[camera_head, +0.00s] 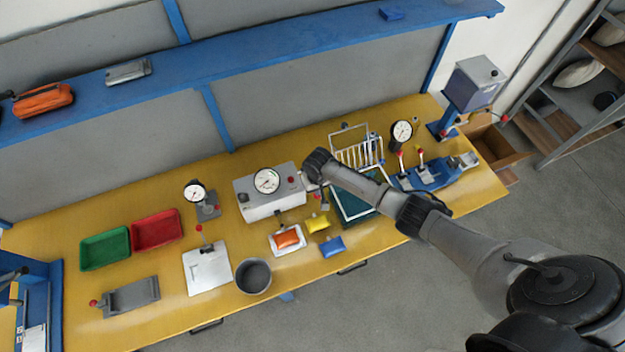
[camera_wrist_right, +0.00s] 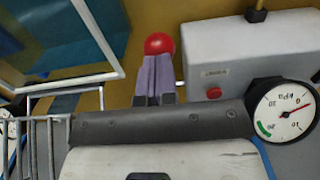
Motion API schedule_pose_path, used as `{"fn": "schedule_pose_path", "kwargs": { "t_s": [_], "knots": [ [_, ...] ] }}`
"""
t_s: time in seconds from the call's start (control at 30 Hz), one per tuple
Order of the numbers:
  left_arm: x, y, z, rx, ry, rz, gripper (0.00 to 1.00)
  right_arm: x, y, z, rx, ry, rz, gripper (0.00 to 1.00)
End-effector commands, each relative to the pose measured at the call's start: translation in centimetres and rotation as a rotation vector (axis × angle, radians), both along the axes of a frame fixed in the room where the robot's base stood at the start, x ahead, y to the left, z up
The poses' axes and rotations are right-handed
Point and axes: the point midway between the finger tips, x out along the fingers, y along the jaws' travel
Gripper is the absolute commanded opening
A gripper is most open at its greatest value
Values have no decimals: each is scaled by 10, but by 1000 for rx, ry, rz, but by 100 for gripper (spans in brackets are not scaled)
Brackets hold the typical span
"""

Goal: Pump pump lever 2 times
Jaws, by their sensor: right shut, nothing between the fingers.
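A grey box (camera_head: 268,196) with a round gauge (camera_head: 266,180) stands mid-table, and its side shows in the right wrist view (camera_wrist_right: 240,60). A red ball knob (camera_wrist_right: 159,44), which looks like the pump lever's end, is beside the box. A short piece of pale rod shows at the box's side; the rest of the lever is hidden behind my fingers. My right gripper (camera_wrist_right: 155,75) is shut and empty, its tips right at the knob. I cannot tell whether they touch. In the head view my right gripper (camera_head: 322,196) is beside the box, partly hidden by its wrist. My left gripper is not in view.
Yellow (camera_head: 317,223), orange (camera_head: 287,238) and blue (camera_head: 332,246) pouches lie in front. A grey round bin (camera_head: 253,277) stands near the front edge.

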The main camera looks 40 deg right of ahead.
Motion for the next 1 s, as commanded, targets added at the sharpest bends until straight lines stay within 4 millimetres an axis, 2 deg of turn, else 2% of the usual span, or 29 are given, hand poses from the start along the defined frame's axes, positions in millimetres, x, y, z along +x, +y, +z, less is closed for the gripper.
{"fn": "schedule_pose_path", "kwargs": {
  "t_s": [0.3,1.0],
  "knots": [
    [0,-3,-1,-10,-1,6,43,-10,4,-20,1,2,0,0],
    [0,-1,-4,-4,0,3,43,-13,4,-29,0,1,0,0]
  ]
}}
